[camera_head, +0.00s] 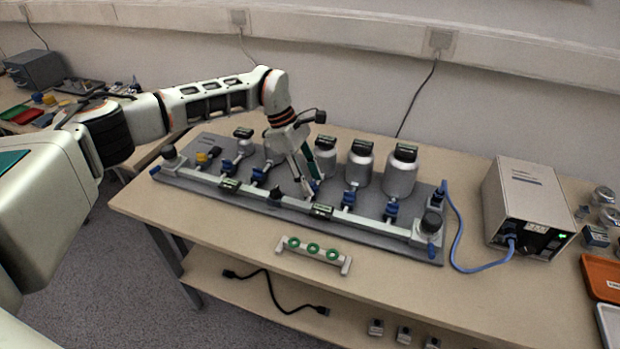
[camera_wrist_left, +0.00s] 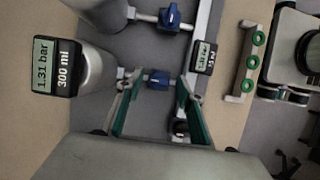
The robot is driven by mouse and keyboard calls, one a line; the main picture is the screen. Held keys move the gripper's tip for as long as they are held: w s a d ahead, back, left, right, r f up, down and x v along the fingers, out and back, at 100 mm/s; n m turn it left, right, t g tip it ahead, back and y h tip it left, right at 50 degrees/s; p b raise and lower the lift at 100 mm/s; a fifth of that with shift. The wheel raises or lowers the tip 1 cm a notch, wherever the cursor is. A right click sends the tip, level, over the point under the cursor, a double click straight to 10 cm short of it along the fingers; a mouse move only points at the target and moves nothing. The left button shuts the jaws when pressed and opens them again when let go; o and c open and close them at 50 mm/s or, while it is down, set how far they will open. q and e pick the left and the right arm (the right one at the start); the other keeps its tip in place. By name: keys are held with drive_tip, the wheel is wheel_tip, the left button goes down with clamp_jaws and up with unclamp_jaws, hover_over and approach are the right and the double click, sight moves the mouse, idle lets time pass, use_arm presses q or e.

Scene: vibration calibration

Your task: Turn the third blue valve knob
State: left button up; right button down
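A row of blue valve knobs runs along the grey board (camera_head: 330,222), each on a pipe in front of a metal bottle. The third knob is mostly hidden by my left gripper (camera_head: 305,185) in the head view. In the left wrist view a blue knob (camera_wrist_left: 158,80) shows between and beyond the fingers of my left gripper (camera_wrist_left: 158,104). The fingers are apart, with a gap on both sides of the knob. The bottle on its pipe reads 300 ml (camera_wrist_left: 90,68). The neighbouring blue knob (camera_head: 348,198) also shows in the wrist view (camera_wrist_left: 169,18). My right gripper is not in view.
A front manifold pipe carries black displays (camera_head: 320,211). A small rack with green rings (camera_head: 313,250) lies in front of the board. A metal control box (camera_head: 528,208) with a blue cable (camera_head: 456,245) stands at the right. Bare table lies around the rack.

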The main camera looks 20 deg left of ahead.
use_arm(q)
drive_tip(key=shift+r, duration=0.1)
drive_tip(key=v, duration=1.1)
drive_tip(key=shift+a+r, duration=0.25)
drive_tip(key=shift+r, duration=0.05)
